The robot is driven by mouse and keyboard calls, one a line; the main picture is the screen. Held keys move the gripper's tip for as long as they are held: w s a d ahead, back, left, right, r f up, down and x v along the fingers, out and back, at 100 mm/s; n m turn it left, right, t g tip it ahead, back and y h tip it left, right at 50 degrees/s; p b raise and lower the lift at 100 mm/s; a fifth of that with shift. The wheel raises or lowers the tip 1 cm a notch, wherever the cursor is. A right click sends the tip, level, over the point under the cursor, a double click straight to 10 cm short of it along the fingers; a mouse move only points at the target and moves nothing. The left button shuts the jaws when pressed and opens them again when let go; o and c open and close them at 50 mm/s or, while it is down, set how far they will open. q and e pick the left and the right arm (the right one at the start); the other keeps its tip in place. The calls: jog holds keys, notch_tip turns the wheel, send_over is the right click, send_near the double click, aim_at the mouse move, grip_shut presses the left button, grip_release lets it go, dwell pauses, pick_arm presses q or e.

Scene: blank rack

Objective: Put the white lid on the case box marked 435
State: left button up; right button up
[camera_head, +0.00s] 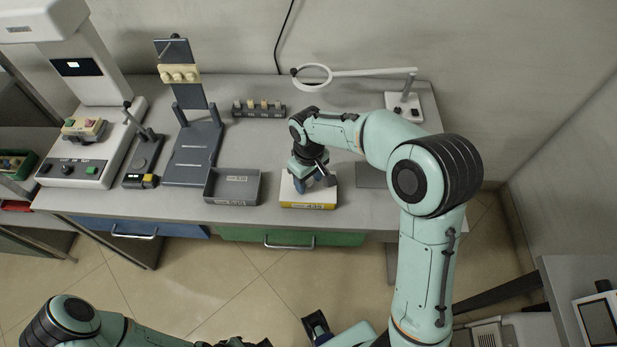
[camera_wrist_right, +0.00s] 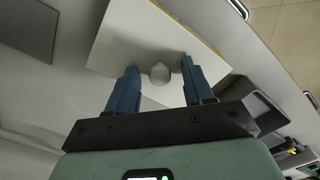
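The white lid (camera_wrist_right: 150,38) is a flat square plate with a round knob (camera_wrist_right: 160,73) in its middle. It lies on top of the yellow case box marked 435 (camera_head: 308,206), at the front edge of the bench. The box's yellow edge shows along one side of the lid in the right wrist view. My right gripper (camera_head: 315,181) is right above the lid. Its blue fingers (camera_wrist_right: 160,84) stand apart on either side of the knob, with gaps to it. My left arm shows at the bottom left of the head view; I cannot make out its fingers.
A magnifier stand (camera_head: 404,104), a small rack (camera_head: 259,110) and a grey stand (camera_head: 193,152) are farther back. Bare bench lies behind the tray.

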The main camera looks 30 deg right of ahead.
aim_at(309, 181)
pick_arm(q)
jog(key=shift+w+r+p, duration=0.25)
jog(key=shift+r+p, duration=0.2)
jog(key=shift+r, duration=0.05)
jog(key=shift+w+r+p, duration=0.2)
jog(key=shift+r+p, duration=0.2)
jog(key=shift+r, duration=0.05)
pick_arm(e)
notch_tip(309, 181, up, 14)
jog(key=shift+f, duration=0.25)
pick_arm(q)
jog(key=shift+s, duration=0.1)
